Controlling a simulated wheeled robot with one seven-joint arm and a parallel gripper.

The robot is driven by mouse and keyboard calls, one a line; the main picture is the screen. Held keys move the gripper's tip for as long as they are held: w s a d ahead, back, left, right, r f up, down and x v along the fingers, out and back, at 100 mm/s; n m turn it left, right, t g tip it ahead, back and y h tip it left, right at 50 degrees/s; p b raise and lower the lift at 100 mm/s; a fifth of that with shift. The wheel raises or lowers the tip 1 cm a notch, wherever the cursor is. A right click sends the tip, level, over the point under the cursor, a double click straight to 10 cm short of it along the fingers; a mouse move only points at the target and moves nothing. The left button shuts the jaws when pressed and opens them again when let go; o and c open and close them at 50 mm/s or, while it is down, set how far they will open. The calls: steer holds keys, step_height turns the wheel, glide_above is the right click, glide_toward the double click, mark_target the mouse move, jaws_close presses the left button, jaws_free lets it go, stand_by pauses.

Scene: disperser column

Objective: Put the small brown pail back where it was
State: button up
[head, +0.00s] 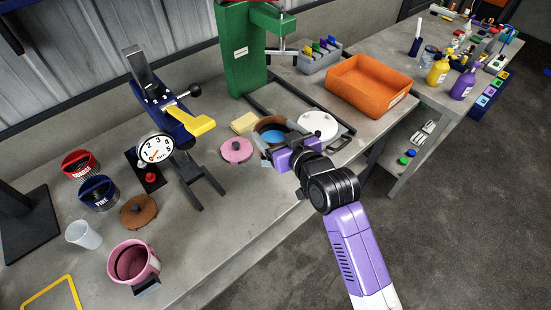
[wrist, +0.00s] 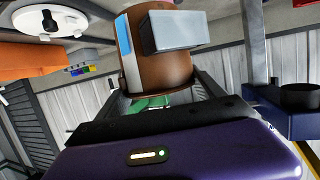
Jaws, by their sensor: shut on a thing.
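A brown lid (head: 138,210) lies on the bench at the left, apart from the pail.
A pink lid (head: 236,150) lies just left of the pail and a white lid (head: 318,125) to its right. The green column (head: 240,50) stands behind. An orange tray (head: 368,85) is at the right. A dial stand (head: 156,148) and pink pail (head: 133,264) are at the left.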

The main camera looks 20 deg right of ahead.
step_height(320, 180, down, 11)
steer(key=shift+f, duration=0.1)
stand_by(0.3)
steer(key=shift+f, duration=0.15)
steer(key=o, duration=2.1)
steer(key=shift+c, duration=0.2)
steer(key=shift+s+r, duration=0.15)
steer(key=shift+r, duration=0.05)
steer(key=b+v, duration=0.1)
steer(key=v, duration=1)
steer(key=shift+s+r, duration=0.15)
steer(key=shift+s, duration=0.25)
